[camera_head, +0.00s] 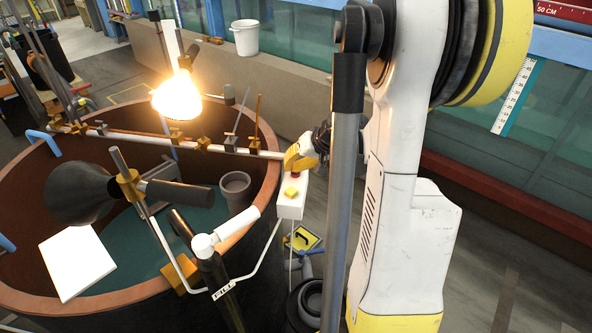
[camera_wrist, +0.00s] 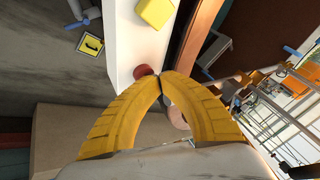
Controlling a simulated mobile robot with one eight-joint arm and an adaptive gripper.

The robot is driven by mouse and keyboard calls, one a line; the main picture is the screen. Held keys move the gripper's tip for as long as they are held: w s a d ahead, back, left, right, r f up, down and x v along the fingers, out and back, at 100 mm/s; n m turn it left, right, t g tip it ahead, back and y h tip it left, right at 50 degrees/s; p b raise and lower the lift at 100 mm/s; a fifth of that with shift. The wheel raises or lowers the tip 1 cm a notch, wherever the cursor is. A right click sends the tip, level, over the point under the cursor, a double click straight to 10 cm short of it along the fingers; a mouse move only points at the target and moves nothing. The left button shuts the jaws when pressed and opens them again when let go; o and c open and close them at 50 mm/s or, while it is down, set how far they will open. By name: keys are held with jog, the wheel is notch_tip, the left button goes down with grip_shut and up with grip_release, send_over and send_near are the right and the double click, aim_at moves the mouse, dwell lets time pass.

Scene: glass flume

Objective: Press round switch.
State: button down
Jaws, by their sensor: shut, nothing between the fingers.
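A white switch box (camera_head: 289,208) stands beside the round tank in the head view; it also shows at the top of the wrist view (camera_wrist: 122,40). A red round switch (camera_wrist: 142,72) sits on the box and is partly covered by my fingertips. In the head view only a small red part of it (camera_head: 295,176) shows below my gripper. A yellow square button (camera_wrist: 155,12) is farther along the same face. My gripper (camera_wrist: 161,77) has its yellow fingers shut and empty, with the tips right beside the red switch. I cannot tell whether they touch it.
A large brown tank (camera_head: 265,190) with a clamp rail along its rim stands left of the box. A lit lamp (camera_head: 177,98) and a dark horn (camera_head: 85,193) hang over it. A yellow sign (camera_head: 302,239) lies below the box.

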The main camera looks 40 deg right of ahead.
jog(key=shift+r, duration=0.35)
notch_tip(320, 180, up, 6)
jog(key=p, duration=0.4)
